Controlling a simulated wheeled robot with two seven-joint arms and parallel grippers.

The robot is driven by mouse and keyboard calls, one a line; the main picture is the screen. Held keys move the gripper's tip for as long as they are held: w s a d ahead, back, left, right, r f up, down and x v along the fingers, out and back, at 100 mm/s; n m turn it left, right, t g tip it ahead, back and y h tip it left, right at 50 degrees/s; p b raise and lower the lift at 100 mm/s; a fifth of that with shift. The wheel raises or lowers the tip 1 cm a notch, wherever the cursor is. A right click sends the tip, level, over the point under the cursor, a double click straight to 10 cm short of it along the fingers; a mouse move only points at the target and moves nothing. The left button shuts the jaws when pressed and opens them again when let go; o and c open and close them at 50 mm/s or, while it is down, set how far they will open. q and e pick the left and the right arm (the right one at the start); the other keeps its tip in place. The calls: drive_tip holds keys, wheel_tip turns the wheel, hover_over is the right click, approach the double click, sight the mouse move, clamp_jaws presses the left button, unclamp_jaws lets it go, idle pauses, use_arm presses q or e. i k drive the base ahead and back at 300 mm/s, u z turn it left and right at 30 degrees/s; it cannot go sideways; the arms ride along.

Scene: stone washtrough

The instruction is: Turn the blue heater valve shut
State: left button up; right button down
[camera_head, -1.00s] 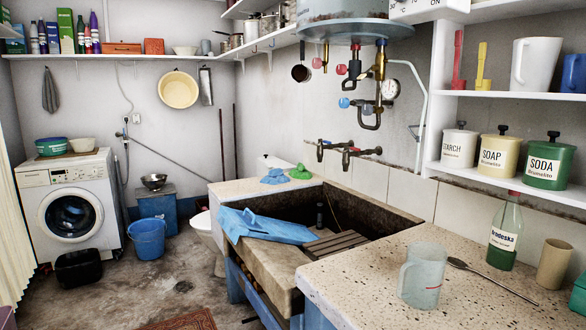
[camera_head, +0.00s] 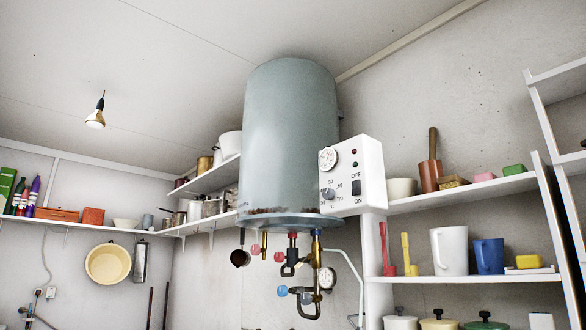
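The blue heater valve (camera_head: 283,291) is a small round blue knob on the pipework under the grey water heater (camera_head: 291,140). It sits low and left of a brass and dark pipe (camera_head: 316,270). A red knob (camera_head: 279,257) is just above it on a dark fitting, and another small red knob (camera_head: 255,249) is further left. A round gauge (camera_head: 327,278) is to the right of the blue knob. Whether the valve is open or shut cannot be told. Neither of my grippers is in view.
A white control box (camera_head: 352,175) with a dial and switch is at the heater's right. White shelves (camera_head: 465,278) with mugs stand to the right. A shelf (camera_head: 210,222) with pots runs to the left. The air before the valve looks clear.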

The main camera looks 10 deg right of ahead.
sight(283, 291)
drive_tip(key=u, duration=0.35)
drive_tip(key=i, duration=0.35)
drive_tip(key=u, duration=0.9)
drive_tip(key=i, duration=0.8)
drive_tip(key=z, duration=0.1)
